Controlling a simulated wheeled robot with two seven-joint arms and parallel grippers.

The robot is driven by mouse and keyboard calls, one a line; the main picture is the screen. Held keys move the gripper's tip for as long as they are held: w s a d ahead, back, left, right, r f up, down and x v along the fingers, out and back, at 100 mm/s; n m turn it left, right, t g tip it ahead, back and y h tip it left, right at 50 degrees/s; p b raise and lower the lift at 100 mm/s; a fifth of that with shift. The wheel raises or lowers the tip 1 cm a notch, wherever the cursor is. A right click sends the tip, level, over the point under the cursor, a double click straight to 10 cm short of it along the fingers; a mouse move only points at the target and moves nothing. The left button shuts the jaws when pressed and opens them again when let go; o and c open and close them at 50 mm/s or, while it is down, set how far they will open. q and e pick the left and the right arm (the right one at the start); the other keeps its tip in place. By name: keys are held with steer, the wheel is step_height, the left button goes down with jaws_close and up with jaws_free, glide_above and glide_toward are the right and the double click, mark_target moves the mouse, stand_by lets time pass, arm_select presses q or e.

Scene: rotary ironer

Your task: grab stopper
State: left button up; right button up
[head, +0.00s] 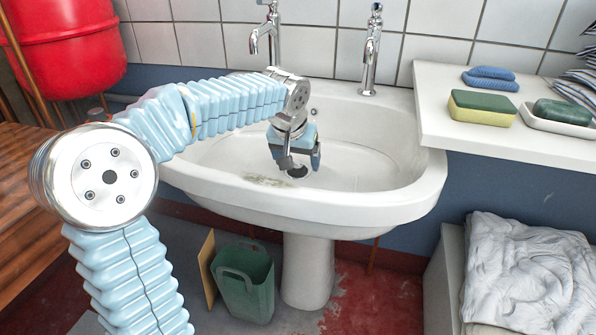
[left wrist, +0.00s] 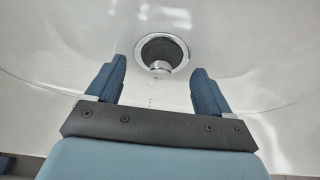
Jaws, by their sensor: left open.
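My left gripper (head: 300,160) reaches down into the white washbasin (head: 225,187), above the drain area. The left wrist view shows its two blue fingers (left wrist: 159,65) apart, with nothing between them. Just beyond the fingertips is a dark round opening or disc with a bright metal rim (left wrist: 162,52), set in the basin floor. A small shiny piece shows at its near edge. I cannot tell whether this is the open drain or a stopper seated in it. No separate stopper stands out in either view. My right gripper is not in view.
Two chrome taps (head: 370,52) rise at the basin's back edge. A white ledge at right holds a sponge (head: 482,107), a green soap bar (head: 562,111) and a blue cloth (head: 490,78). A green bin (head: 243,281) stands below. White laundry (head: 530,270) lies at lower right.

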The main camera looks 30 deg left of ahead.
arm_select(q)
steer(key=shift+x, duration=0.9)
steer(key=c, duration=1.2)
steer(key=shift+o, duration=0.2)
steer(key=shift+r, duration=0.5)
step_height(320, 180, up, 3)
steer(key=shift+f+p, duration=0.15)
steer(key=shift+p, duration=0.15)
steer(key=s+d+r+p, duration=0.5)
steer(key=s+d+r, duration=0.2)
steer(key=d+r, duration=0.5)
steer(key=shift+v, duration=0.85)
steer(key=shift+w+a, duration=0.15)
